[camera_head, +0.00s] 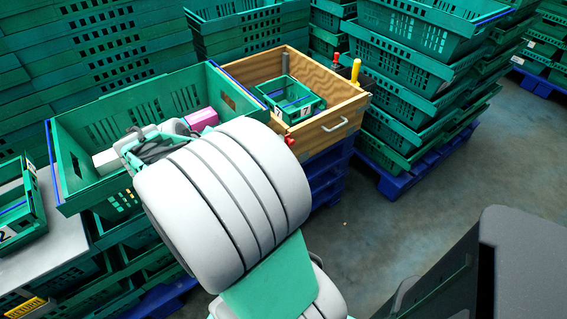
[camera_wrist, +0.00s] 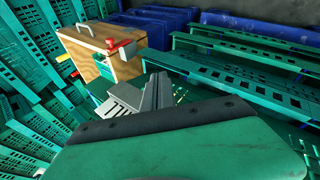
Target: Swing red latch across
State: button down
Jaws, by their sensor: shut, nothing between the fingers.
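The red latch (camera_head: 290,141) shows as a small red piece at the near front corner of the wooden box (camera_head: 345,110), partly hidden by my arm. In the wrist view the latch (camera_wrist: 112,46) is a red knob at the edge of the box (camera_wrist: 85,50), close to a pale bar. My gripper (camera_wrist: 152,92) is shut and empty in the wrist view. It appears below and to the right of the latch, with a visible gap.
A white handle (camera_head: 335,124) is on the box front. A yellow post (camera_head: 355,70) and another red piece (camera_head: 335,59) stand at its far corner. A small green crate (camera_head: 292,98) sits inside. A large green crate (camera_head: 75,185) adjoins on the left.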

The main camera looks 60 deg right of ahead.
jog(key=s+d+f+g+h, duration=0.1)
jog(key=s+d+f+g, duration=0.1)
jog(key=s+d, duration=0.3)
jog(key=shift+d+h+b, duration=0.4)
jog(key=shift+d, duration=0.45)
jog(key=shift+s, duration=0.15)
jog(key=s+d+r+b+x, duration=0.1)
jog(key=r+b+x, duration=0.1)
jog(key=x, duration=1)
jog(key=shift+d, duration=0.55)
jog(key=shift+r, duration=0.1)
